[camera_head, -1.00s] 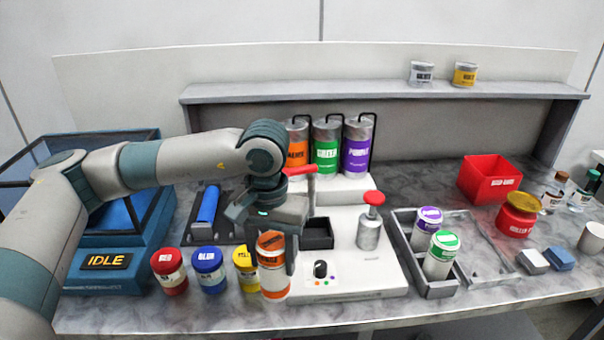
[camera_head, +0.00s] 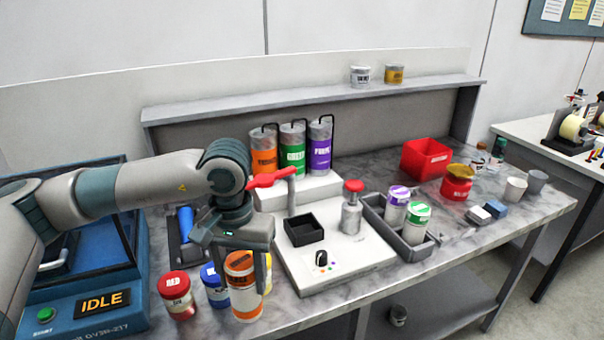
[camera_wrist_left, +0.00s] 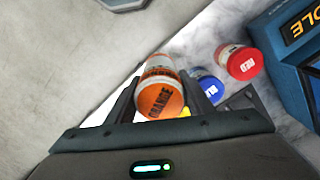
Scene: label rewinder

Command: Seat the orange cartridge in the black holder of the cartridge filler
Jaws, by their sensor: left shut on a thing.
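The orange cartridge (camera_head: 243,290) is a white cylinder with an orange cap and label. My left gripper (camera_head: 238,275) is shut on it, one finger on each side, and holds it upright near the table's front edge. In the left wrist view the cartridge (camera_wrist_left: 160,95) sits between the fingers with its orange cap towards the camera. The black holder (camera_head: 304,229) is an open, empty square box on the white base of the cartridge filler (camera_head: 345,262). It is to the right of the gripper and apart from it. My right gripper is not in view.
Red (camera_head: 177,293) and blue (camera_head: 211,285) cartridges stand left of the held one, a yellow one partly behind it. A red-handled lever (camera_head: 275,180) and a red-topped plunger (camera_head: 352,208) rise beside the holder. A grey tray (camera_head: 418,250) holds purple and green cartridges.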

